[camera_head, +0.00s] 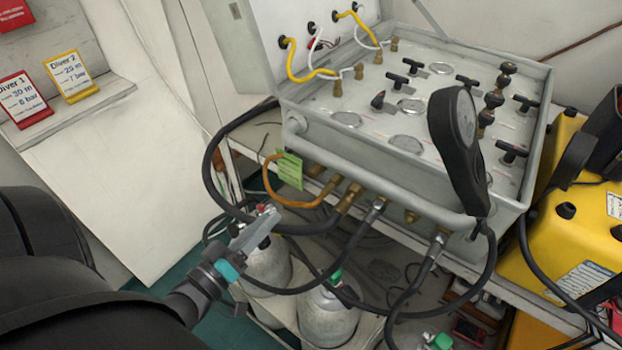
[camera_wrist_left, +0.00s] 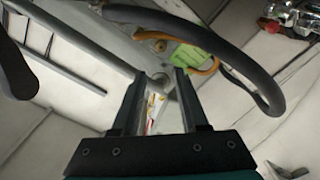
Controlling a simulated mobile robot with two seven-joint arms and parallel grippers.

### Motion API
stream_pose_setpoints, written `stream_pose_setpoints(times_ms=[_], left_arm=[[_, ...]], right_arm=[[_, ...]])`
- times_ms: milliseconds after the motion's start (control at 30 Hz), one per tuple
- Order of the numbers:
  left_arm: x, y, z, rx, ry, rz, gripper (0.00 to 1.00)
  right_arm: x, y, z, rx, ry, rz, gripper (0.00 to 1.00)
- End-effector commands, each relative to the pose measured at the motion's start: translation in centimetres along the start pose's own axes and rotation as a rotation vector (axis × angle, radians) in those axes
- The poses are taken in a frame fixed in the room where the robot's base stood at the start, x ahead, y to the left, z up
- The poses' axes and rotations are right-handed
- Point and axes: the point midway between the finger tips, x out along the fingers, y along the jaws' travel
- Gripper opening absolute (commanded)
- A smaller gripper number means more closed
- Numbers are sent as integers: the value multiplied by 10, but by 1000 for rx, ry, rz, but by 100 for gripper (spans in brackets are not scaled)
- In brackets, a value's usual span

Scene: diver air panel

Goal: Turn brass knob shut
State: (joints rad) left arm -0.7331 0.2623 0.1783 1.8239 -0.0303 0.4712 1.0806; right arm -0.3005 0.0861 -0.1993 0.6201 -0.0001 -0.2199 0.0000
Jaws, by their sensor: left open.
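My left gripper (camera_head: 262,224) is open and empty, below and left of the grey air panel (camera_head: 420,195), above a grey cylinder (camera_head: 268,268). In the left wrist view the two fingers of my left gripper (camera_wrist_left: 160,76) stand apart. A brass fitting (camera_head: 348,198) sticks out of the panel's front face, up and right of the gripper; another brass fitting (camera_head: 411,217) sits farther right. A brass part (camera_wrist_left: 152,36) shows beyond the fingers in the left wrist view. I cannot tell which brass piece is the knob. My right gripper is not in view.
Black hoses (camera_head: 325,288) and an orange hose (camera_head: 270,185) with a green tag (camera_head: 289,169) hang by the panel front. A second cylinder (camera_head: 328,315) stands below. A black gauge (camera_head: 460,140) rises before the panel. Yellow equipment (camera_head: 560,235) is at right.

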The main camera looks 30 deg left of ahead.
Motion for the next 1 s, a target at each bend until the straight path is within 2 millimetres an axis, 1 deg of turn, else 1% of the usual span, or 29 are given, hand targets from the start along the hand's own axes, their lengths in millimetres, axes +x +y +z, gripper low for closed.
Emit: stream_pose_setpoints(times_ms=[167, 400, 700, 833, 1000], left_arm=[[27, 0, 0, 1, 2, 3, 43], [70, 0, 1, 3, 0, 1, 43], [119, -1, 2, 3, -1, -1, 43], [134, -1, 2, 1, -2, -1, 43], [144, -1, 2, 2, -3, -2, 43]], right_arm=[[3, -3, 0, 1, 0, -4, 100], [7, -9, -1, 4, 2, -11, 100], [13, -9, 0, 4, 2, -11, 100], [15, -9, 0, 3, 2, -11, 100], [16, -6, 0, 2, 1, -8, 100]])
